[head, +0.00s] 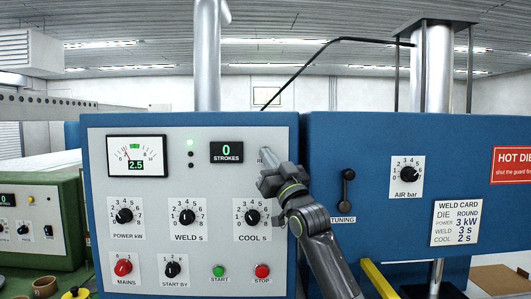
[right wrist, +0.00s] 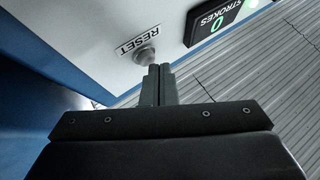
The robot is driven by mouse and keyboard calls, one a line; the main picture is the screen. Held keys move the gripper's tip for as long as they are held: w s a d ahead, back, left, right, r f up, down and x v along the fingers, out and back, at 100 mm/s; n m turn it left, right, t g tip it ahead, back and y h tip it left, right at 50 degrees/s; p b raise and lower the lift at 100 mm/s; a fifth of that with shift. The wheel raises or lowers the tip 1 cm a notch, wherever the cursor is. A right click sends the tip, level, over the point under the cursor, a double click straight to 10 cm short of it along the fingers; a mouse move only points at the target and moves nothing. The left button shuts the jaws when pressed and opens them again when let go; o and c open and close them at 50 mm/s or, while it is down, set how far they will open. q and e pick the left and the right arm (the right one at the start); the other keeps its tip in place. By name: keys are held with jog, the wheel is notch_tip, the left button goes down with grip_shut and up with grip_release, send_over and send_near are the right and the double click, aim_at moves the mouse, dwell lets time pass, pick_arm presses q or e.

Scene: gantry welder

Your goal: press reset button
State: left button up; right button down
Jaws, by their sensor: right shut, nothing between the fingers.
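The reset button is a small grey round knob (right wrist: 146,54) below the RESET label (right wrist: 139,41) in the right wrist view, where the picture is tilted. My right gripper (right wrist: 160,70) is shut and empty, its fingertips right at the button's edge. I cannot tell whether they touch it. My left gripper is not in view.
The panel also carries the power, weld and cool dials, a red mains knob (head: 123,268), a green start button (head: 219,271) and a red stop button (head: 262,271). A black tuning lever (head: 347,188) stands on the blue housing to the right of my arm.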

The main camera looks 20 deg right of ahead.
jog(key=shift+s+a, duration=0.15)
jog(key=shift+s, duration=0.45)
jog(key=shift+p, duration=0.3)
jog(key=shift+s+a+p, duration=0.2)
jog(key=shift+s+a, duration=0.05)
jog(key=shift+s, duration=0.55)
jog(key=shift+s+a+p, duration=0.15)
jog(key=shift+s+a, duration=0.05)
jog(key=shift+s, duration=0.6)
jog(key=shift+s+a+p, duration=0.2)
jog(key=shift+s+a, duration=0.05)
jog(key=shift+s, duration=0.55)
jog(key=shift+f, duration=0.1)
